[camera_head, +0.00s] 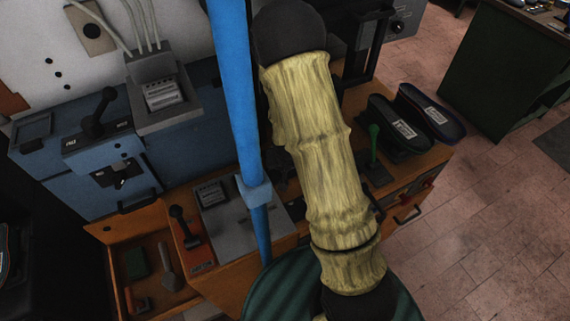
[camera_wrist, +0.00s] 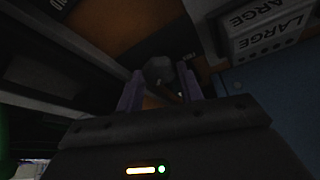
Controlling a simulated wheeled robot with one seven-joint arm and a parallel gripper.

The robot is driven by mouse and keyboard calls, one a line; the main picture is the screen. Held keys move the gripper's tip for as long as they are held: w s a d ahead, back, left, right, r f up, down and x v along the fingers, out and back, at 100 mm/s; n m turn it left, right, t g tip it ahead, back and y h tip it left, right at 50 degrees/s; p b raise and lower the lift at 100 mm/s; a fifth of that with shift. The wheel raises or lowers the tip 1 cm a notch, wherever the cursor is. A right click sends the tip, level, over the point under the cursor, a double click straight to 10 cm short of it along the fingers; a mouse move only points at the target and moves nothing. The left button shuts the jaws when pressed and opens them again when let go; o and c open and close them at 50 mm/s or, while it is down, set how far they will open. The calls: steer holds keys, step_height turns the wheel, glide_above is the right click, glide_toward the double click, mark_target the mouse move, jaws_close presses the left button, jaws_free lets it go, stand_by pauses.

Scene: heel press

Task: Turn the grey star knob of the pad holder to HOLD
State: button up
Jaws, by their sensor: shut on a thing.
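In the wrist view, the grey star knob (camera_wrist: 158,69) sits between the two purple fingers of my gripper (camera_wrist: 160,80). My gripper is shut on it. The knob is dark and its lobes are hard to make out. A dark plate with small pale lettering (camera_wrist: 172,46) lies behind the knob; I cannot read HOLD or tell the knob's setting. In the head view my yellow-sleeved arm hides the knob and my gripper.
A grey block marked LARGE (camera_wrist: 268,30) is close at the right in the wrist view. In the head view a blue post (camera_head: 233,90) stands left of my arm. Two dark shoes (camera_head: 398,125) and a green lever (camera_head: 374,140) are at its right. An open drawer (camera_head: 120,232) juts out lower left.

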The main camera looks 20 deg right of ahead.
steer(key=o, duration=1)
steer(key=shift+w, duration=0.1)
steer(key=shift+r, duration=0.1)
steer(key=v, duration=1.7)
steer(key=shift+r, duration=0.1)
steer(key=s+r+n+g, duration=0.1)
steer(key=s, duration=0.7)
steer(key=shift+d+r+n+g+y, duration=0.3)
steer(key=shift+d+r+n+g, duration=0.05)
steer(key=shift+n+g, duration=0.05)
